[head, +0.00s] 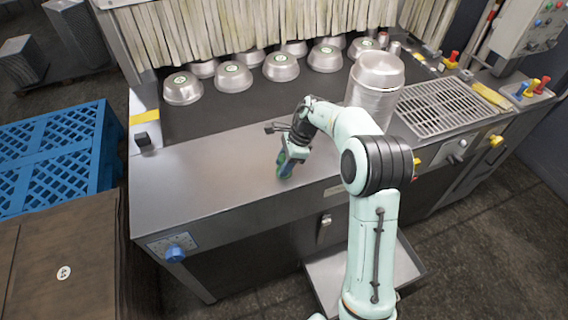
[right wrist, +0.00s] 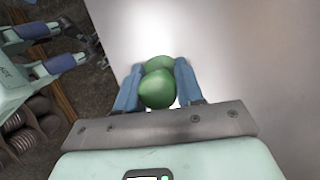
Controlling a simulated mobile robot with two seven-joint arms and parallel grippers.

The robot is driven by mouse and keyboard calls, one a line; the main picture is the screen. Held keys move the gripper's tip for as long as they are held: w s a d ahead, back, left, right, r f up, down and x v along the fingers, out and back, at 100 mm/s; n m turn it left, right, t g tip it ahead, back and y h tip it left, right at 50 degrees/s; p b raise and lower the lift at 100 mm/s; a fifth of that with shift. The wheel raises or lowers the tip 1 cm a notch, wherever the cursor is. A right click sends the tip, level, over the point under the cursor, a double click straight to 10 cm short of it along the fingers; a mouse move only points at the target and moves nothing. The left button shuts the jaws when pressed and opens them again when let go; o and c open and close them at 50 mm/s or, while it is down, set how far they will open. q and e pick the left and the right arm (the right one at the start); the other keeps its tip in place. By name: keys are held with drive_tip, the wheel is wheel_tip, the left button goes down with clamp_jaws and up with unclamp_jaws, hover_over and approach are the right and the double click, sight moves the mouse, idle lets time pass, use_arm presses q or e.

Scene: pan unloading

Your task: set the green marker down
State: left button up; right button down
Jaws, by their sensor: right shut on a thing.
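The green marker (right wrist: 157,88) is a rounded green piece between the blue fingers of my right gripper (right wrist: 158,85) in the right wrist view. My right gripper (head: 287,168) is shut on it, pointing down over the steel front ledge. In the head view only a little green (head: 284,174) shows at the fingertips. It is low over the ledge; I cannot tell whether it touches. My left gripper (right wrist: 75,45) shows at the upper left of the right wrist view, with its blue fingers apart and nothing between them.
The steel ledge (head: 215,175) is clear left of my right gripper. Several upturned metal pans (head: 281,67) with green labels sit on the dark belt (head: 210,117) behind. A stack of pans (head: 376,75) stands right of my wrist, beside a grate (head: 445,105). A blue crate (head: 55,150) is at left.

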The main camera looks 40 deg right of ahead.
drive_tip(key=shift+r, duration=0.1)
drive_tip(key=shift+w+f, duration=0.1)
drive_tip(key=shift+f, duration=0.1)
drive_tip(key=c, duration=0.7)
unclamp_jaws()
drive_tip(key=shift+r, duration=0.1)
drive_tip(key=shift+r, duration=0.35)
use_arm(q)
drive_tip(key=shift+w+r+p, duration=0.8)
drive_tip(key=shift+w+r, duration=0.25)
drive_tip(key=shift+w, duration=0.05)
use_arm(e)
drive_tip(key=v, duration=1.1)
drive_tip(key=shift+d+r, duration=0.1)
drive_tip(key=shift+r, duration=0.15)
use_arm(q)
drive_tip(key=shift+s+a, duration=0.1)
use_arm(e)
drive_tip(key=shift+s+f, duration=0.1)
drive_tip(key=shift+s, duration=0.1)
